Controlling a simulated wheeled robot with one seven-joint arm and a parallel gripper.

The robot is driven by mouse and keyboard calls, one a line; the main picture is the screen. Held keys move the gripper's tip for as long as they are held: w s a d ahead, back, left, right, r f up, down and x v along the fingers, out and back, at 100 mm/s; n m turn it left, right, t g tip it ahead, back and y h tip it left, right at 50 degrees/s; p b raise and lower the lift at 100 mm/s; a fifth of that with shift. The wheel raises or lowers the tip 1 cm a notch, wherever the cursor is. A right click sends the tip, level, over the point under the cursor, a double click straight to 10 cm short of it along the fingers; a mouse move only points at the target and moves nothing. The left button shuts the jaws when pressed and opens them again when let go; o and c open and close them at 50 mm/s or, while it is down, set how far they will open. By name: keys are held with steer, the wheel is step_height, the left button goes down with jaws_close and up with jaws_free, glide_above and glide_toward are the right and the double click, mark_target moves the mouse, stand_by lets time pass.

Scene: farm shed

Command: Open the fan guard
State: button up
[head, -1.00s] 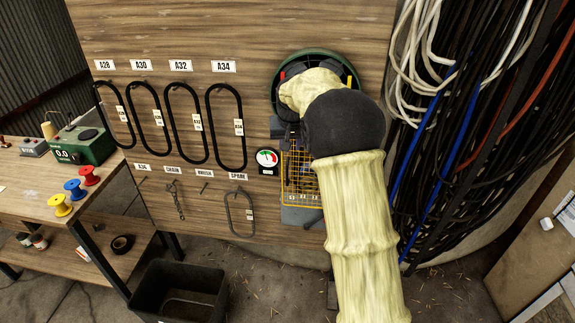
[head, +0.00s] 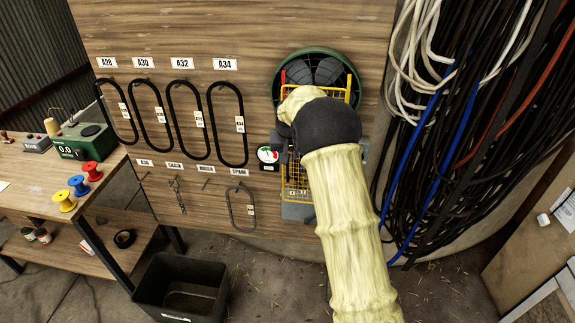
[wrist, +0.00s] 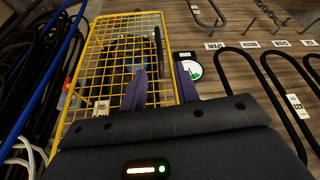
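The fan guard is a yellow wire-mesh frame (head: 296,182) on the wall board, below and partly across the green-rimmed fan (head: 322,72). My arm hides much of it in the head view. In the wrist view the yellow guard (wrist: 107,60) fills the left-centre, seen upside down. My gripper (wrist: 160,78) shows two purple fingers standing apart, one over the mesh and one just outside the guard's side bar. The bar runs between them, and I see no firm grip on it. My fingertips are hidden in the head view.
A round gauge (head: 268,155) sits close left of the guard. Black belts (head: 227,125) hang further left. Cables (head: 450,110) hang close on the right. A black bin (head: 182,288) stands on the floor, and a bench (head: 28,180) with spools is at left.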

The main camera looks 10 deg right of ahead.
mark_target(288, 166)
steer(key=p+x, duration=0.2)
steer(key=x, duration=0.7)
steer(key=shift+w+f+p, duration=0.15)
steer(key=shift+f+p, duration=0.1)
steer(key=shift+p, duration=0.15)
steer(key=shift+c, duration=0.4)
jaws_close()
